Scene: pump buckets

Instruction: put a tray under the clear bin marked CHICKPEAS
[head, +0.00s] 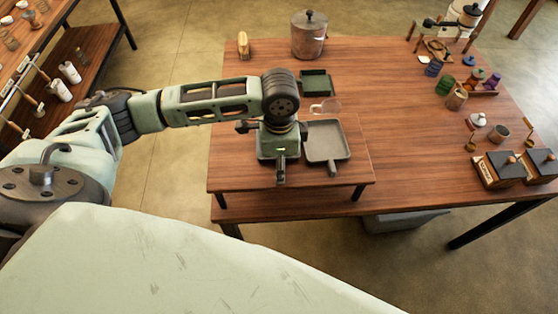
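Two grey shallow trays with short front handles lie side by side on a low wooden riser (235,172). The right tray (325,142) is in plain view. The left tray (263,151) is mostly hidden under my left gripper (279,150), which points down over it. The wrist hides the fingertips, so I cannot tell whether they are open or hold the tray. I see no readable CHICKPEAS label and cannot pick out that clear bin. My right gripper is not in view.
The wooden table (400,120) has free room in its middle. A lidded metal pot (309,36) stands at the back, with a small clear item (325,106) by the riser. Black labelled boxes (499,169) sit at the right. A shelf unit (75,50) stands at the left.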

